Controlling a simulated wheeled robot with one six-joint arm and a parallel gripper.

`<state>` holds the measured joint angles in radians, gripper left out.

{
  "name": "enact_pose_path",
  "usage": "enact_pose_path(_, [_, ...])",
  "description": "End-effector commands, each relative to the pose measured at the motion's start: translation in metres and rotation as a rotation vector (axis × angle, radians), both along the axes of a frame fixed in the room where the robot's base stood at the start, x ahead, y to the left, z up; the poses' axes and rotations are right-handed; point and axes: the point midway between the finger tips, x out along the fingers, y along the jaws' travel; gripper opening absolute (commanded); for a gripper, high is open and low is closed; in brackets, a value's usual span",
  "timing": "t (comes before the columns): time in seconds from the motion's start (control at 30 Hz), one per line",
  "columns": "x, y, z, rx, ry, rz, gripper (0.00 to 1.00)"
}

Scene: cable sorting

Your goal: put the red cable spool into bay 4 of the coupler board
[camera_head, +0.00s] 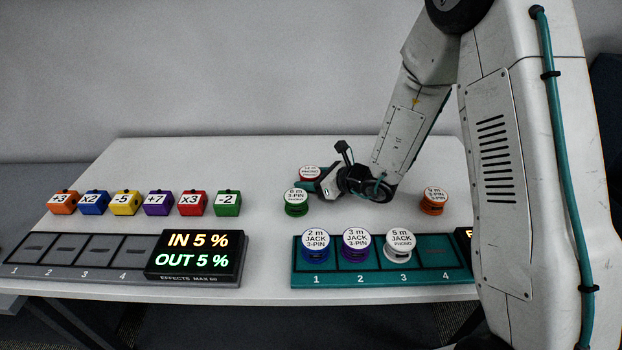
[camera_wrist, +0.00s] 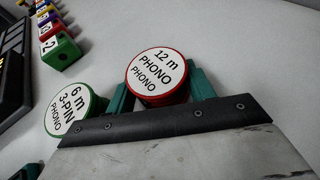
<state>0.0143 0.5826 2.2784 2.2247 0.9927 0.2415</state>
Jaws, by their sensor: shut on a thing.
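The red cable spool (camera_head: 311,172) has a white top; in the wrist view the spool (camera_wrist: 158,76) reads "12 m PHONO PHONO". My gripper (camera_wrist: 160,92) is shut on it, a teal finger on each side. In the head view my gripper (camera_head: 318,182) is at the back of the table, behind the green spool. The coupler board (camera_head: 424,273) is teal with numbered bays. Bay 1 holds a blue spool (camera_head: 316,244), bay 2 a purple spool (camera_head: 355,244), bay 3 a white spool (camera_head: 399,246). Bay 4 (camera_head: 440,252) looks empty. I cannot tell whether the red spool touches the table.
A green spool (camera_head: 296,202) stands close beside my gripper; it also shows in the wrist view (camera_wrist: 77,108). An orange spool (camera_head: 432,202) stands behind bay 4. Several coloured cubes (camera_head: 158,203) and a grey effects board (camera_head: 75,272) are at left. My arm hides the table's right side.

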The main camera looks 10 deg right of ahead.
Motion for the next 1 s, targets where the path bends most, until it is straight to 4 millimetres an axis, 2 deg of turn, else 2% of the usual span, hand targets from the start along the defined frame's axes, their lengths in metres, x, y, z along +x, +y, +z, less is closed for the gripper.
enact_pose_path(0.1, [0.000, 0.000, -0.003, 0.000, 0.001, 0.000, 0.28])
enact_pose_path(0.13, [0.000, 0.000, -0.003, 0.000, 0.001, 0.000, 0.59])
enact_pose_path(0.2, [0.000, 0.000, -0.003, 0.000, 0.001, 0.000, 0.75])
enact_pose_path(0.57, [-0.001, -0.001, 0.002, 0.000, -0.001, -0.001, 0.75])
enact_pose_path(0.67, [-0.009, -0.011, 0.006, 0.000, 0.000, -0.003, 0.75])
enact_pose_path(1.0, [-0.056, -0.058, 0.034, -0.001, -0.001, -0.005, 0.75])
